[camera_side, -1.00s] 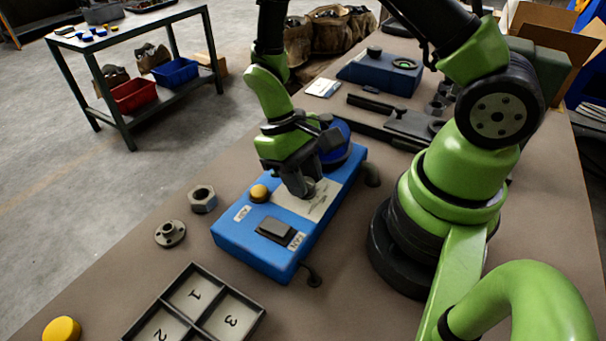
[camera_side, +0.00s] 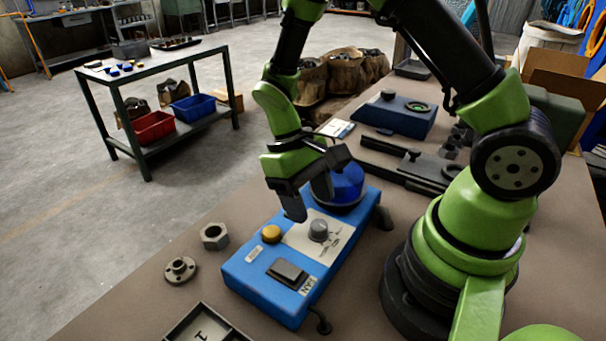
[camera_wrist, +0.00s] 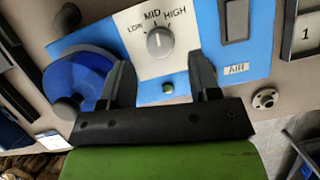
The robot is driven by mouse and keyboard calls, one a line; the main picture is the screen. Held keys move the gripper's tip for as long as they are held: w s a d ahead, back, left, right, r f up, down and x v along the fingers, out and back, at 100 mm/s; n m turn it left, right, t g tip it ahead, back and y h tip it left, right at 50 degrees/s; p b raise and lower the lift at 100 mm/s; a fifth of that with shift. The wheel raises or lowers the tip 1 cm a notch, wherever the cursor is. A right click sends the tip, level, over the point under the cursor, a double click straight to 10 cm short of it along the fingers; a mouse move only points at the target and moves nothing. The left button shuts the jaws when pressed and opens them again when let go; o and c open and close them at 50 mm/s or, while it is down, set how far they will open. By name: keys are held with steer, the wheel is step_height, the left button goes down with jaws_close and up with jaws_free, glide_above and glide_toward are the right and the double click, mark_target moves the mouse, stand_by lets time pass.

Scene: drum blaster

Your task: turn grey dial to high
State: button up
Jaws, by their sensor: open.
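The grey dial (camera_side: 318,229) stands on a white panel of the blue box (camera_side: 262,294). It also shows in the wrist view (camera_wrist: 160,43), with LOW, MID and HIGH printed around it from left to right. Its white pointer line appears to point at about MID. My gripper (camera_side: 297,207) is above the box beside the dial and apart from it. In the wrist view my gripper's two fingers (camera_wrist: 162,78) are spread with nothing between them, and the dial lies just beyond their tips.
A blue dome (camera_side: 347,184) is on the box close behind my gripper. A yellow button (camera_side: 271,233) and a black rocker switch (camera_side: 287,273) are also on the box. A hex nut (camera_side: 214,236) and a flanged part (camera_side: 180,270) lie to the left. A divided tray (camera_side: 205,326) is in front.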

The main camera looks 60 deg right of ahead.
steer(key=v, duration=0.6)
steer(key=n+t+h, duration=0.4)
steer(key=n+h, duration=0.1)
steer(key=n, duration=1.3)
glide_toward(318, 225)
steer(key=x, duration=0.9)
steer(key=shift+f, duration=0.15)
steer(key=c, duration=0.9)
